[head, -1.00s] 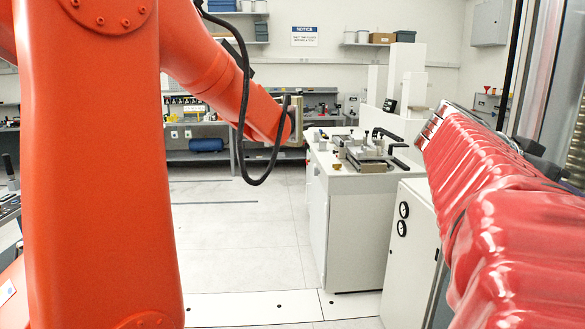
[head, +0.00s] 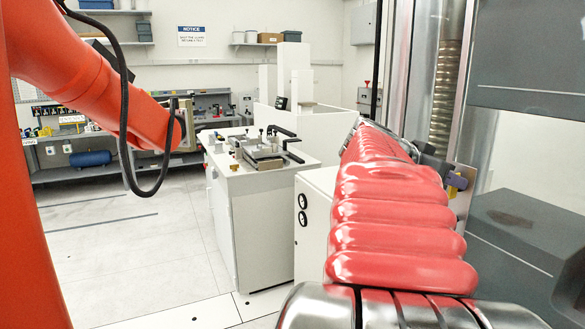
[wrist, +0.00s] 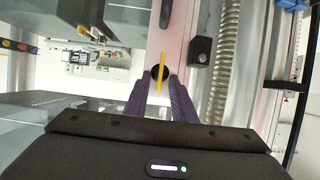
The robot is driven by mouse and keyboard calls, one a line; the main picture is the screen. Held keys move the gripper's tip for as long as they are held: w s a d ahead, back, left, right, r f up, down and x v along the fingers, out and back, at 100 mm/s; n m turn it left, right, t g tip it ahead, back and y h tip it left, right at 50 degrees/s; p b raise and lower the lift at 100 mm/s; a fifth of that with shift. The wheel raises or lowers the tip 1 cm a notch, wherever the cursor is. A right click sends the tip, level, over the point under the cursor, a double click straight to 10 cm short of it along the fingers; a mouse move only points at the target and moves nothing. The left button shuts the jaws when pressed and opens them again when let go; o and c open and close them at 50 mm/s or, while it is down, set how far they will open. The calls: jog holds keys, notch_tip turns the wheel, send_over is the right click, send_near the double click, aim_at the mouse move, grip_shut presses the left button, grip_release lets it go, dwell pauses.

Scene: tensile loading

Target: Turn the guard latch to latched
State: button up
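The guard latch shows in the wrist view as a thin yellow bar (wrist: 161,72) over a round black hub on a pale pinkish panel. The bar stands upright in that picture. My gripper (wrist: 160,80) has two purple fingers, one on each side of the bar. A gap shows between each finger and the bar, so the gripper looks open around it. In the head view a small purple and yellow patch (head: 456,181) shows at the panel to the right of the red ribbed sleeve; detail there is too small to tell, and the sleeve hides part of that area.
A ribbed metal column (wrist: 229,60) and a dark block (wrist: 201,50) stand to the right of the latch in the wrist view. A dark handle-like part lies just above it. In the head view a white cabinet (head: 262,225) carries a fixture. Open floor lies at left.

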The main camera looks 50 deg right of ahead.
jog(key=shift+c, duration=0.5)
grip_shut()
jog(key=shift+w, duration=0.1)
jog(key=n+g, duration=0.2)
jog(key=n, duration=0.2)
jog(key=w+f+n+g, duration=0.1)
jog(key=n+g, duration=0.2)
jog(key=n, duration=0.2)
jog(key=w+d+f+n+g, duration=0.1)
jog(key=n+g, duration=0.1)
jog(key=n, duration=0.2)
jog(key=shift+f, duration=0.2)
dwell(0.5)
jog(key=shift+n, duration=0.4)
jog(key=shift+o, duration=0.5)
grip_release()
jog(key=shift+g, duration=0.3)
